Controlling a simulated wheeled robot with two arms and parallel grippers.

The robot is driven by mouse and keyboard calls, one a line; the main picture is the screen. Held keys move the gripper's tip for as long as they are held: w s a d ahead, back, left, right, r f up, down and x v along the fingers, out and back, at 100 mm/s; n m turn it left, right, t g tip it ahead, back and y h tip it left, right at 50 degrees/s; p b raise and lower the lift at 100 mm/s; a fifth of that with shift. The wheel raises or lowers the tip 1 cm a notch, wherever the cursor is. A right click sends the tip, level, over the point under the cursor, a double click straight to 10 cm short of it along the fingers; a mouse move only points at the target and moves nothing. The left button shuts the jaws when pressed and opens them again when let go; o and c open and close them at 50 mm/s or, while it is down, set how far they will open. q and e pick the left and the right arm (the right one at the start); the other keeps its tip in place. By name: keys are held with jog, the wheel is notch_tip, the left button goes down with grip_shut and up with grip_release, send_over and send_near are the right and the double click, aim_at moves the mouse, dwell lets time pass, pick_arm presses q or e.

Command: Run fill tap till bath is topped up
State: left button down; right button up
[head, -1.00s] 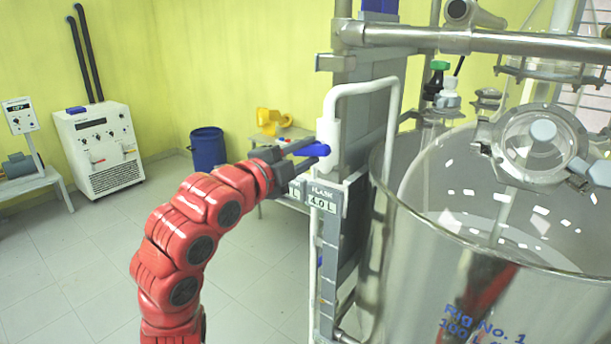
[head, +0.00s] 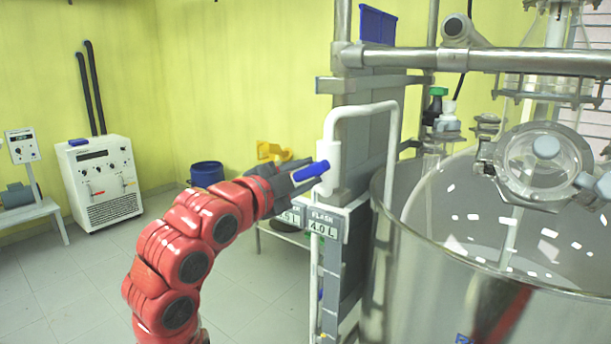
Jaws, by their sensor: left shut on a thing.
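The fill tap is a white valve body (head: 331,168) on a white pipe (head: 362,109) with a blue lever (head: 312,171). My left gripper (head: 306,175) is shut on the blue lever, which slants up to the right toward the valve body. The pipe bends over and runs down at the left rim of a large clear vessel (head: 425,262) at the right. I cannot make out a water stream or a liquid level. My right gripper is not in view.
A "FLASK 4.0 L" sign (head: 322,227) hangs just below the tap, close to my left wrist. A metal frame rail (head: 480,60) crosses above the vessel. A blue bin (head: 207,173) and a white cabinet unit (head: 100,180) stand behind, with open floor in front.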

pick_arm(q)
jog(key=c, duration=0.7)
grip_release()
jog(key=shift+s+a+f, duration=0.1)
jog(key=shift+s+a, duration=0.2)
jog(key=shift+s, duration=0.05)
jog(key=b+v, duration=0.4)
jog(key=v, duration=1.2)
jog(key=shift+s+a, duration=0.1)
jog(key=shift+s, duration=0.15)
